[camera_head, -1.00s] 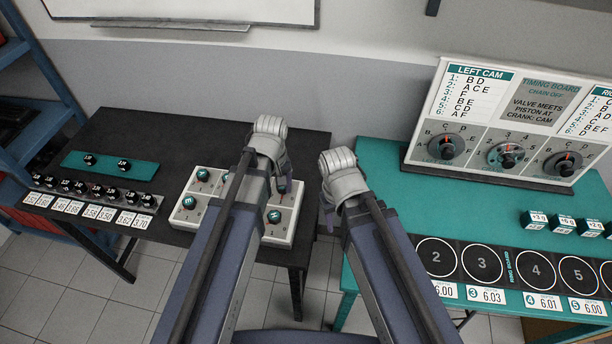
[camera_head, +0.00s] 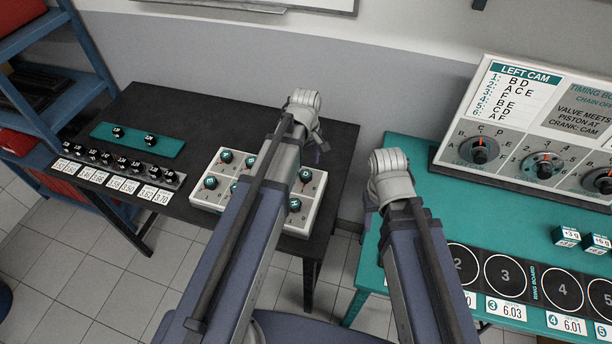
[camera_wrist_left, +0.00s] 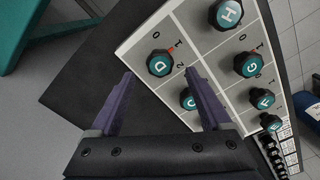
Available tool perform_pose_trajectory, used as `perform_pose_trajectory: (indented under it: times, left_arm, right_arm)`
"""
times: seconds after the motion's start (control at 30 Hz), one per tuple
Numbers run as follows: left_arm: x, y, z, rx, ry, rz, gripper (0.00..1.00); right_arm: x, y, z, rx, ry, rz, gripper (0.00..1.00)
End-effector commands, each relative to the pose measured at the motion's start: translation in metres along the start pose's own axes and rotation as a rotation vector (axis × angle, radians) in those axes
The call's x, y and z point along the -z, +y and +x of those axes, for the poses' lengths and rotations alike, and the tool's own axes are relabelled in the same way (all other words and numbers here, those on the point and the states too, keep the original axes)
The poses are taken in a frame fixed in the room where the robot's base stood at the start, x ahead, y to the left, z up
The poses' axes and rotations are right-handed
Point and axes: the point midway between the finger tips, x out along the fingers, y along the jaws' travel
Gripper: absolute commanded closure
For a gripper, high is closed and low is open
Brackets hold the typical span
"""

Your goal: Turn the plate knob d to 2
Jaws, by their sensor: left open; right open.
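The plate (camera_head: 271,217) is a pale panel with several dark, teal-topped lettered knobs on the black table. Knob D (camera_wrist_left: 159,64) shows clearly in the left wrist view, with its red mark towards the 1; the 0 and 2 are printed on either side. It is at the plate's far right corner in the head view (camera_head: 306,176). My left gripper (camera_wrist_left: 158,76) is open and empty, its fingertips on either side of the near edge of knob D in the wrist picture; contact cannot be told. My right gripper (camera_head: 370,213) is open, beside the teal table's left edge.
Knob H (camera_wrist_left: 227,13), knob G (camera_wrist_left: 248,65) and a partly hidden knob (camera_wrist_left: 187,99) sit close to knob D. The teal table (camera_head: 420,220) stands right of a gap, with the timing board (camera_head: 515,160) on it.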

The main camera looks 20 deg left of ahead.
Motion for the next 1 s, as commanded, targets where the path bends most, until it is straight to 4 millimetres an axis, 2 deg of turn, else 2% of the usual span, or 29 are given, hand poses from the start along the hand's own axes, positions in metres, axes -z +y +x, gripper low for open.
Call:
perform_pose_trajectory:
  times: [0.03, 0.23, 0.37, 0.67, 1.0]
  left_arm:
    - [0.000, 0.000, 0.014, 0.000, 0.000, 0.000, 0.19]
    - [0.000, 0.000, 0.037, 0.000, 0.000, 0.001, 0.19]
    - [0.000, 0.000, 0.043, 0.000, 0.000, 0.001, 0.19]
    - [0.000, 0.000, 0.043, 0.000, 0.000, 0.001, 0.20]
    - [0.000, 0.000, 0.043, 0.000, 0.000, 0.001, 0.58]
  right_arm:
    - [0.001, -0.001, 0.014, 0.000, 0.000, 0.000, 0.50]
    - [0.002, -0.004, 0.037, 0.000, 0.000, 0.001, 0.50]
    - [0.003, -0.004, 0.043, 0.000, 0.000, 0.001, 0.50]
    - [0.003, -0.004, 0.042, 0.000, 0.000, 0.001, 0.50]
    - [0.003, -0.004, 0.042, 0.000, 0.000, 0.001, 0.50]
